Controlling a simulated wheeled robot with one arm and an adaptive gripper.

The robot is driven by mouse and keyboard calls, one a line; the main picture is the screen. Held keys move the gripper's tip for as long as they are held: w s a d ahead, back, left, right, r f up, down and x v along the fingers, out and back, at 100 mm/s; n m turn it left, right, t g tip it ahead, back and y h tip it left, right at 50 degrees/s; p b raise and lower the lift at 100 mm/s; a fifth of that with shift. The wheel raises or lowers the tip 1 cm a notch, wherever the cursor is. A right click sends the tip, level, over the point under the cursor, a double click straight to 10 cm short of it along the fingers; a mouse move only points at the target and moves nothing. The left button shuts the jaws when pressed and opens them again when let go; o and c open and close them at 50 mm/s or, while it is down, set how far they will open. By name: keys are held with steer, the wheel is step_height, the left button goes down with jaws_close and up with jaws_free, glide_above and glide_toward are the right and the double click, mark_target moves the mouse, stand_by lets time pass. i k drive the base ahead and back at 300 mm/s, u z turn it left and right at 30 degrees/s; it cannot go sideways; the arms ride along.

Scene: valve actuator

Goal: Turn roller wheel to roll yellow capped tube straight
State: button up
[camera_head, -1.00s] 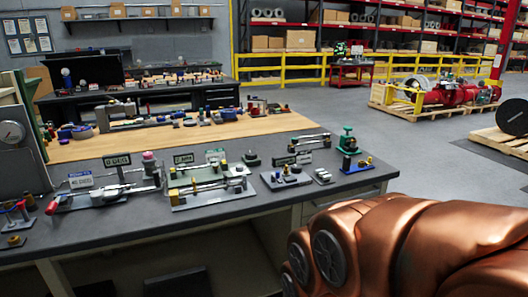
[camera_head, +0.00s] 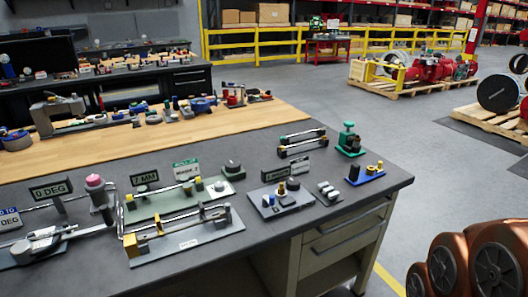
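On the near dark bench top, a pale green plate (camera_head: 170,206) carries a thin rod or tube (camera_head: 165,190) with yellow ends, lying roughly left to right. A post with a pink top (camera_head: 94,182) stands left of these. I cannot tell for certain which part is the roller wheel or which rod is the yellow capped tube. My gripper is out of view; only my copper-coloured arm shows at lower right.
Signs reading "0 DEG" (camera_head: 50,190) and "7 MM" (camera_head: 145,179) stand among the fixtures. A grey plate with knobs (camera_head: 283,199), a green device (camera_head: 349,140) and a blue-based piece (camera_head: 366,174) sit to the right. The floor right of the bench (camera_head: 440,185) is clear.

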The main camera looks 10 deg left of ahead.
mark_target(233, 166)
steer(key=i, duration=0.7)
steer(key=u, duration=0.8)
steer(key=i, duration=0.65)
steer(key=u, duration=0.75)
